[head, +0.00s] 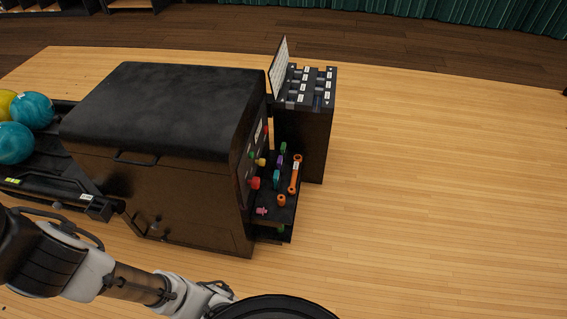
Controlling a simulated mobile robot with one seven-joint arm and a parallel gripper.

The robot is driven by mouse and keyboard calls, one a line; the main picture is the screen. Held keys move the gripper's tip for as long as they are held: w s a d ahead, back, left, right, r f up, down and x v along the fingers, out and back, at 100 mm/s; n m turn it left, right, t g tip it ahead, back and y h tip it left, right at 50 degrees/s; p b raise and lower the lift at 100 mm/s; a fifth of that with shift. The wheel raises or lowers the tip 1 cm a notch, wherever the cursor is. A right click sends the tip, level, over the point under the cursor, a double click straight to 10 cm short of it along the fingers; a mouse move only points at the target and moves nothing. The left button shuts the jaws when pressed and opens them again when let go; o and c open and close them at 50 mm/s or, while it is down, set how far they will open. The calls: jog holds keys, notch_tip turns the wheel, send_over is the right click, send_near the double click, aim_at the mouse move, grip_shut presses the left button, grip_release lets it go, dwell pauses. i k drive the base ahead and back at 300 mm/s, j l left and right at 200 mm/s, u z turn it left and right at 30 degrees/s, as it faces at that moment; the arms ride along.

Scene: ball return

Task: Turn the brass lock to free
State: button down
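The ball return machine (165,110) is a dark cabinet with a black rounded top, left of the picture's middle. Its right side carries a narrow panel with small coloured knobs, among them a red knob (254,183) and a yellow knob (261,162). I see this panel at a steep angle, and I cannot pick out the brass lock for sure or tell how it is turned. My arm reaches in from the lower left along the bottom edge. My gripper is not in view.
An open shelf (287,212) beside the panel holds an orange wrench-like bar (295,174) and several small coloured parts. A dark cabinet (303,138) with labelled slots and a raised lid stands behind it. Balls (33,110) lie at far left. The wooden floor (440,200) at right is clear.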

aim_at(261, 162)
jog(key=i+z, duration=0.45)
jog(key=i, duration=0.4)
